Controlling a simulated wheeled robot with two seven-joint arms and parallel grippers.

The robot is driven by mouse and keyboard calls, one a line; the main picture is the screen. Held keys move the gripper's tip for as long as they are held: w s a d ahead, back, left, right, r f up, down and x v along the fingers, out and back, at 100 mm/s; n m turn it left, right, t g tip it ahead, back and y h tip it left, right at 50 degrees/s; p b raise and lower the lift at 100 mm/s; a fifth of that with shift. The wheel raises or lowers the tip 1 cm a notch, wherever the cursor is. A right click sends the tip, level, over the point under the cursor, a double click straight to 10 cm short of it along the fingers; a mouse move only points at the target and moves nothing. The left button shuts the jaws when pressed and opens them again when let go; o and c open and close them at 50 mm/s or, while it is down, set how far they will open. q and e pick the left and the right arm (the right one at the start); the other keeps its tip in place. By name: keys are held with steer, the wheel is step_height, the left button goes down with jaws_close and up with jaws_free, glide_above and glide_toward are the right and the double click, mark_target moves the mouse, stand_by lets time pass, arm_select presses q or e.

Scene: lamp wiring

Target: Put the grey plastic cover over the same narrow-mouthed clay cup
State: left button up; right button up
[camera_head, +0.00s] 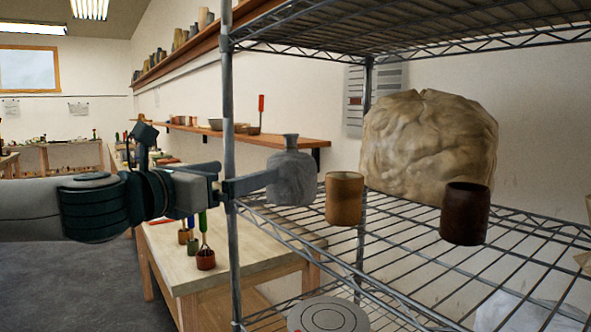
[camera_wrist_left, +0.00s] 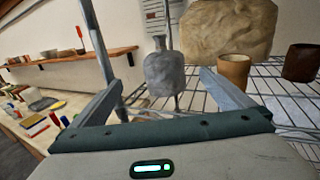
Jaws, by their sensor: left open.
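A tan clay cup (camera_head: 344,199) stands just right of the cover. A dark brown cup (camera_head: 465,213) stands further right. I cannot tell which mouth is narrower. My right gripper is out of view.
A large wrinkled beige mass (camera_head: 428,142) fills the shelf behind the cups. A rack post (camera_head: 229,150) stands beside my left gripper. A wooden table (camera_head: 185,262) with small pots is below left. Open wire shelf lies in front of the cups.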

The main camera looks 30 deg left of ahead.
arm_select(q)
steer(key=p, duration=1.1)
glide_toward(276, 163)
steer(key=w, duration=0.3)
steer(key=w+p, duration=0.2)
steer(key=p, duration=0.1)
steer(key=shift+r, duration=0.1)
steer(key=shift+w+a+p, duration=0.1)
steer(key=shift+w+p, duration=0.35)
steer(key=shift+w, duration=0.25)
steer(key=shift+w+p, duration=0.7)
steer(key=shift+w, duration=1.15)
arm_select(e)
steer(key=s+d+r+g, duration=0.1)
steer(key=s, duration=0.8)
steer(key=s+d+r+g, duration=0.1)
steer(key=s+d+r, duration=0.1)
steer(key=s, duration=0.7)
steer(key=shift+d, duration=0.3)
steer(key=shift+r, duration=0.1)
arm_select(q)
steer(key=shift+p, duration=0.3)
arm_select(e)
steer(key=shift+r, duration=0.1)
